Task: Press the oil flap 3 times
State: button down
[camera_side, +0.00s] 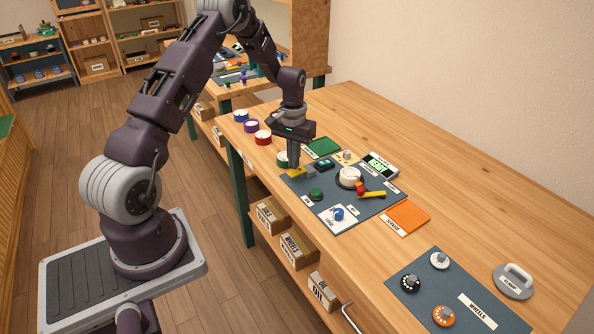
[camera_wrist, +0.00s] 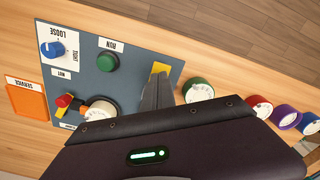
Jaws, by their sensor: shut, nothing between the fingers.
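A yellow flap (camera_side: 296,173) sits at the near left corner of the blue-grey board (camera_side: 330,196); no oil label on it is readable. Its yellow end also shows in the wrist view (camera_wrist: 160,68), partly hidden behind the fingers. My gripper (camera_side: 293,164) points down with its fingers shut and empty, their tips right at the flap. I cannot tell whether they touch it. In the wrist view the shut fingers (camera_wrist: 158,92) reach over the board's edge beside the flap.
A lit display (camera_side: 380,165) stands behind. Several coloured round pieces, including a red one (camera_side: 263,138), line the left. The right-hand tabletop has free room.

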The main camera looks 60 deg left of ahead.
aim_at(294, 172)
jog(key=shift+f, duration=1)
jog(key=shift+r, duration=3.05)
jog(key=shift+f, duration=2.05)
jog(key=shift+f, duration=1)
jog(key=shift+r, duration=3.05)
